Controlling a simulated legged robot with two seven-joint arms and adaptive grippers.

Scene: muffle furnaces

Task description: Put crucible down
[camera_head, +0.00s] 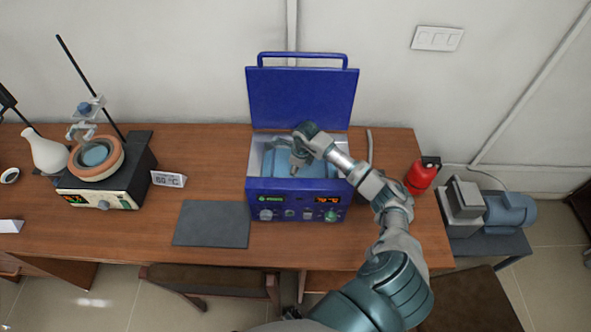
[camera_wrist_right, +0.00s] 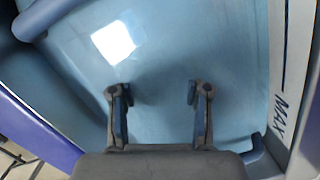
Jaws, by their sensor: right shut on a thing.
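My right gripper (camera_head: 297,164) reaches down into the open blue bath (camera_head: 298,190) in the middle of the table. In the right wrist view, its two fingers (camera_wrist_right: 160,105) point into the light blue basin and stand a little apart. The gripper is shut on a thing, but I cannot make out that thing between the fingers. I cannot pick out a crucible in either view. The bath's dark blue lid (camera_head: 302,98) stands up open at the back. My left gripper is not in view.
A dark mat (camera_head: 212,223) lies bare left of the bath. Further left are a heater with an orange ring (camera_head: 97,157), a stand and a white flask (camera_head: 48,151). A red bottle (camera_head: 422,177) stands right of the bath. A wall marked MAX (camera_wrist_right: 280,106) borders the basin.

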